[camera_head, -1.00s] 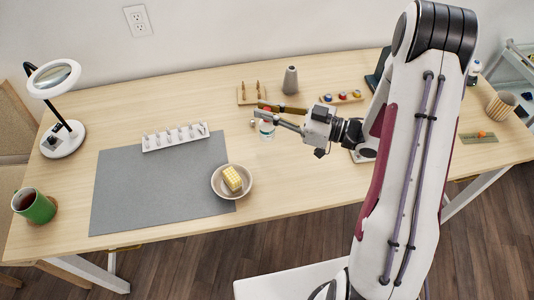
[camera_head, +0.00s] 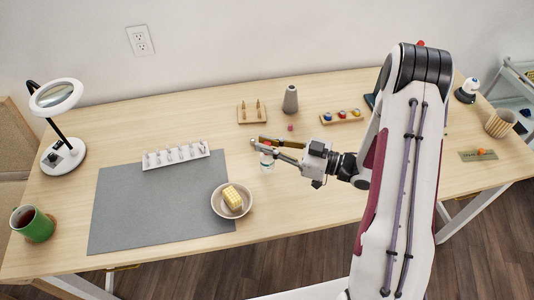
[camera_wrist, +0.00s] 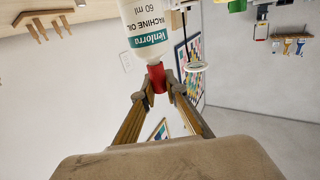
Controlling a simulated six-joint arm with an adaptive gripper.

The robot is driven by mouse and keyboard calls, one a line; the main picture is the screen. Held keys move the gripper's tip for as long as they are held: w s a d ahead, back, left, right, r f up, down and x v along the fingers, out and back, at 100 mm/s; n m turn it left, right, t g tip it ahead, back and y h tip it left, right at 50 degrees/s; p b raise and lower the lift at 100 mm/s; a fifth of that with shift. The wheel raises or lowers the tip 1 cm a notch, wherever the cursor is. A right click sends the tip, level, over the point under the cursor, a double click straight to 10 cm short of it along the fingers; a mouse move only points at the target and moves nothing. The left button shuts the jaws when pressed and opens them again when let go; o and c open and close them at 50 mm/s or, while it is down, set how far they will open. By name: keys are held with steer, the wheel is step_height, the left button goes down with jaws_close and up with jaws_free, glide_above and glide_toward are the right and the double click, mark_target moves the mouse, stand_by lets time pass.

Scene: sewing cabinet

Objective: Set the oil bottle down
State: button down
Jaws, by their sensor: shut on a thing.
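The oil bottle is small and white with a teal label reading machine oil and a red cap; it shows in the wrist view (camera_wrist: 143,28) and in the head view (camera_head: 267,163). My gripper (camera_head: 262,145) is shut on its red cap (camera_wrist: 157,77). In the head view the bottle hangs below the fingers, close over the bare wood right of the grey mat. I cannot tell whether its base touches the table (camera_head: 300,205).
A bowl with a yellow block (camera_head: 232,198) stands at the mat's right edge. A white rack (camera_head: 176,154) lies along the mat (camera_head: 150,210). Behind my gripper are a pink spool (camera_head: 290,127), a grey vase (camera_head: 290,99) and a wooden peg holder (camera_head: 251,113). Wood in front is clear.

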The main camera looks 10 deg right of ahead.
steer(key=shift+f, duration=2.1)
steer(key=shift+f, duration=0.1)
steer(key=c, duration=2)
jaws_free()
steer(key=shift+c, duration=0.2)
steer(key=v, duration=1.2)
steer(key=shift+d, duration=0.1)
steer(key=shift+w, duration=0.1)
